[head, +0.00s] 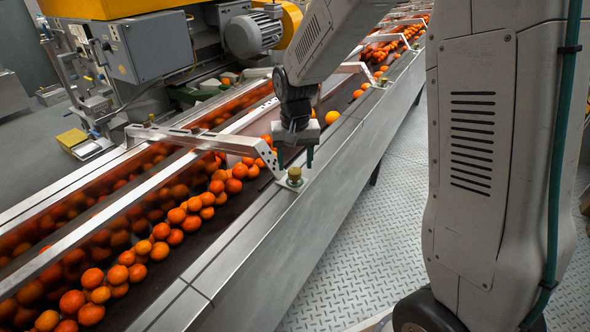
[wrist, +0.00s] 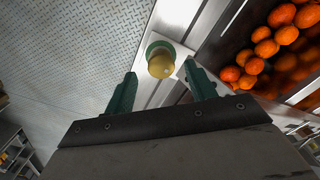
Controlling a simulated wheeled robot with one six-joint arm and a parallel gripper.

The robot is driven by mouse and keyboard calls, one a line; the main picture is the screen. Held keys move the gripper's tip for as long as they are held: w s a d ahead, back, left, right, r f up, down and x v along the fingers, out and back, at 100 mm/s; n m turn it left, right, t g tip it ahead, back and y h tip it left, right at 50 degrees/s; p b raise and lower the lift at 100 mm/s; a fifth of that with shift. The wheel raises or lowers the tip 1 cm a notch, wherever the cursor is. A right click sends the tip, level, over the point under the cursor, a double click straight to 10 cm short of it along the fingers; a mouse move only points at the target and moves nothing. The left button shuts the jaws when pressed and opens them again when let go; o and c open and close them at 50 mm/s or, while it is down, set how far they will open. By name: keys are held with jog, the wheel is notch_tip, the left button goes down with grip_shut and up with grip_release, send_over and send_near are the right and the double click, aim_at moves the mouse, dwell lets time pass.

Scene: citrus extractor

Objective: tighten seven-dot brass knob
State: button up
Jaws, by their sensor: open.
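A brass knob (head: 294,173) stands on a plate at the near end of a metal bracket (head: 215,141), on the conveyor's side rail. Dark dots show on the bracket's end beside it, too small to count surely. In the wrist view the brass knob (wrist: 160,65) has a round top and a green ring around its base. My gripper (head: 295,157) points down just above the knob, its fingers open. In the wrist view my gripper's green fingertips (wrist: 159,73) lie on either side of the knob, with gaps; nothing is held.
Oranges (head: 190,212) lie along the conveyor left of the rail (head: 235,262); they also show at upper right in the wrist view (wrist: 275,45). A similar small knob (head: 151,118) stands at the bracket's far end. Grey machinery with a motor (head: 253,34) stands behind. Tread-plate floor (head: 365,235) is clear at right.

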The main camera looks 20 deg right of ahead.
aim_at(295, 170)
jog(key=shift+r, duration=2)
jog(key=s+r+n, duration=0.1)
jog(key=s+r, duration=0.3)
jog(key=s, duration=0.6)
jog(key=s+d+r+n+t, duration=0.1)
jog(key=s+r, duration=0.2)
jog(key=s, duration=0.7)
jog(key=s+d+r+n, duration=0.1)
jog(key=s+r, duration=0.3)
jog(key=s, duration=0.5)
jog(key=shift+s+d+r, duration=0.2)
jog(key=shift+s+r, duration=0.1)
jog(key=shift+s, duration=0.1)
